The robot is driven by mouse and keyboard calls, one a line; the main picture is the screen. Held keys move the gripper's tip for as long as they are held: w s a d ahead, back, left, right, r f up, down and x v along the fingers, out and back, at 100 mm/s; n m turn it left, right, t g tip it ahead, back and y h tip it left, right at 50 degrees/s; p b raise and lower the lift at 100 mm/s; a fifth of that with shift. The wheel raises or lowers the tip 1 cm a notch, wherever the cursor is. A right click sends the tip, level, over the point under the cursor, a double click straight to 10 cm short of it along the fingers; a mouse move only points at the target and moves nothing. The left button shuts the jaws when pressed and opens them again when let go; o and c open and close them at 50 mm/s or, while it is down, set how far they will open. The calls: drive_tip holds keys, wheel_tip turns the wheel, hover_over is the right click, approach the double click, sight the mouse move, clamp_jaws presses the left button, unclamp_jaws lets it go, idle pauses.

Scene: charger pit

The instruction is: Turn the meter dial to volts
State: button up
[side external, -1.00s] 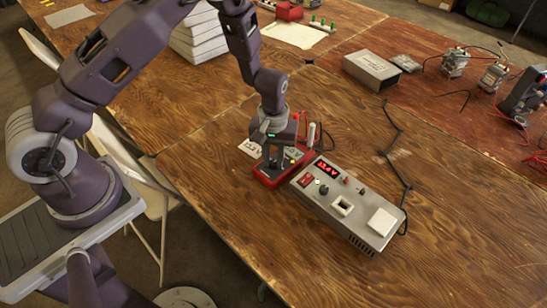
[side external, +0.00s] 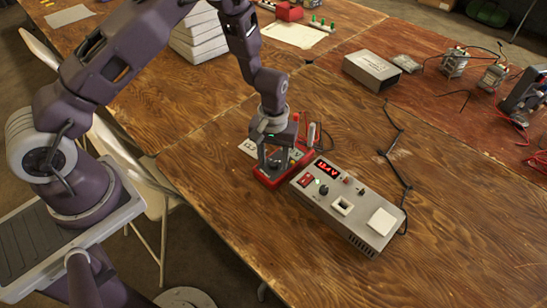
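The red meter (side external: 266,178) lies on the wooden table, just left of a grey power box. My gripper (side external: 271,166) points down over the meter, with its fingers low at the meter's face. The meter's dial is hidden behind the fingers, so its setting cannot be read. The two fingers show with a gap between them, but I cannot tell whether they touch the dial. Probes with red and white handles (side external: 311,132) stand at the meter's far right side.
The grey power box (side external: 345,207) with a lit red display stands close right of the meter. A black cable (side external: 391,150) runs behind it. A silver box (side external: 371,70) and several wired devices stand at the back right. The front table is clear.

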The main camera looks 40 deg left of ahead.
wheel_tip(320, 180, up, 7)
drive_tip(key=shift+r, duration=0.1)
idle(0.4)
wheel_tip(320, 180, up, 8)
hover_over(273, 162)
drive_tip(key=s+r+m+t+h, duration=0.1)
drive_tip(key=s+r, duration=0.2)
drive_tip(key=r, duration=0.3)
drive_tip(key=s+r+m+t, duration=0.1)
drive_tip(key=s+r+m, duration=0.1)
drive_tip(key=s+r, duration=0.3)
drive_tip(key=s+a+r+m+t, duration=0.1)
drive_tip(key=s+r, duration=0.3)
drive_tip(key=s, duration=0.4)
drive_tip(key=s+a+r+m+t+y, duration=0.1)
drive_tip(key=s+r, duration=0.3)
drive_tip(key=s, duration=0.5)
drive_tip(key=shift+r+m+t, duration=0.25)
drive_tip(key=shift+m+t, duration=0.25)
drive_tip(key=shift+t, duration=0.3)
